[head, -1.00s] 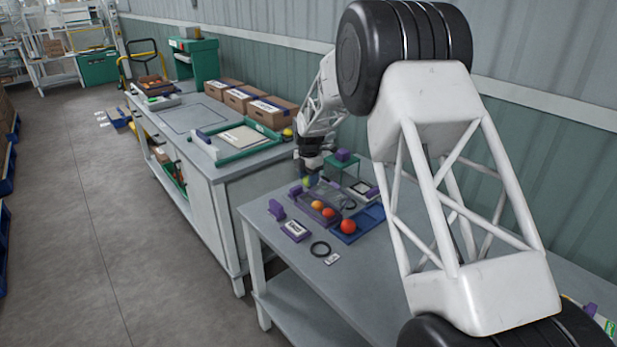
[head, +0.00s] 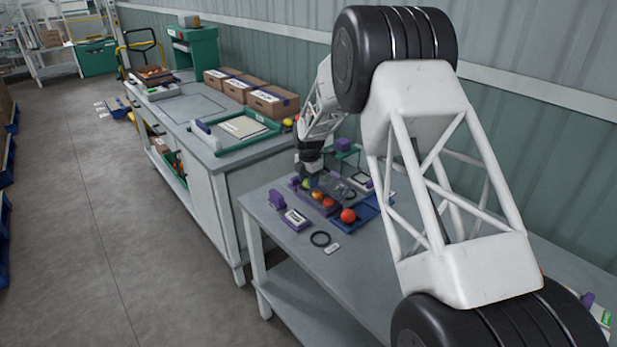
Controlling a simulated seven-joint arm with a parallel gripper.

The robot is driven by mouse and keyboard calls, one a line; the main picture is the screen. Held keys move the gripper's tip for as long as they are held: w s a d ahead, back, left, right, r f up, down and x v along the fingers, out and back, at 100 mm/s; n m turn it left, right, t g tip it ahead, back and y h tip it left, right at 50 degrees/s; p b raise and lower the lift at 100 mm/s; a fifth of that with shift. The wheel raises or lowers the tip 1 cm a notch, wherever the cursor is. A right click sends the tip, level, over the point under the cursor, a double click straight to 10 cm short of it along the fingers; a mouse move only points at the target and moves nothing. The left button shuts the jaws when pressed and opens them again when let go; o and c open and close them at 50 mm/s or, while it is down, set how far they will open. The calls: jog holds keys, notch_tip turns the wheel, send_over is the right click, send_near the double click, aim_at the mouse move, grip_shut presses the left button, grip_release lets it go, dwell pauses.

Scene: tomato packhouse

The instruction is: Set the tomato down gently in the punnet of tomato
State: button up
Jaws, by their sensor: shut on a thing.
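My gripper (head: 309,178) points down at the near end of the far arm and is shut on a greenish-yellow tomato (head: 305,184). It holds the tomato at the left end of the punnet (head: 335,208), low and close to it; whether the tomato touches the punnet floor I cannot tell. Two orange-red tomatoes (head: 318,195) lie in a row in the punnet, right of the held one. The fingers are small in this view and partly hide the tomato.
A red tomato (head: 348,215) sits on a blue tray (head: 369,213) right of the punnet. A black ring (head: 320,239), a small label (head: 332,249) and a purple-edged device (head: 296,220) lie in front. A green stand (head: 347,150) is behind.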

jog(key=shift+f, duration=0.15)
dwell(0.7)
jog(key=o, duration=0.8)
jog(key=shift+c, duration=0.2)
jog(key=c, duration=0.3)
jog(key=shift+r, duration=3)
